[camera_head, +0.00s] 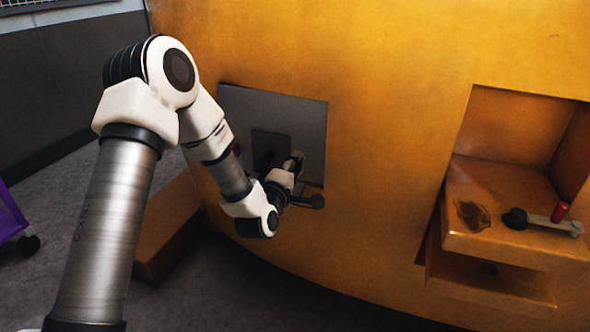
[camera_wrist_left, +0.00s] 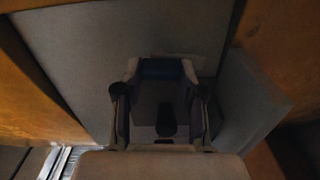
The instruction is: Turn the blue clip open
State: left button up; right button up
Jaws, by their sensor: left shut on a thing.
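My left gripper (camera_head: 296,162) reaches into a recess with a dark grey panel (camera_head: 308,115) in the large yellow casting. The left wrist view shows both fingers of this gripper (camera_wrist_left: 160,72) pointing at a grey surface. The fingers are closed on a dark blue piece, which looks like the blue clip (camera_wrist_left: 160,67), between the fingertips. Its shape and how far it is turned are hard to tell in the dim light. In the head view the clip is hidden by the gripper and wrist. My right gripper is not in view.
The yellow casting (camera_head: 400,120) fills the middle and right. A brown box (camera_head: 165,235) and a purple cart (camera_head: 10,215) stand at left.

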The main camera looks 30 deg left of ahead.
pick_arm(q)
jog(key=shift+n, duration=0.6)
jog(key=o, duration=1.1)
jog(key=shift+o, duration=0.2)
jog(key=v, duration=0.7)
jog(key=shift+s, duration=0.25)
jog(key=shift+d, duration=0.1)
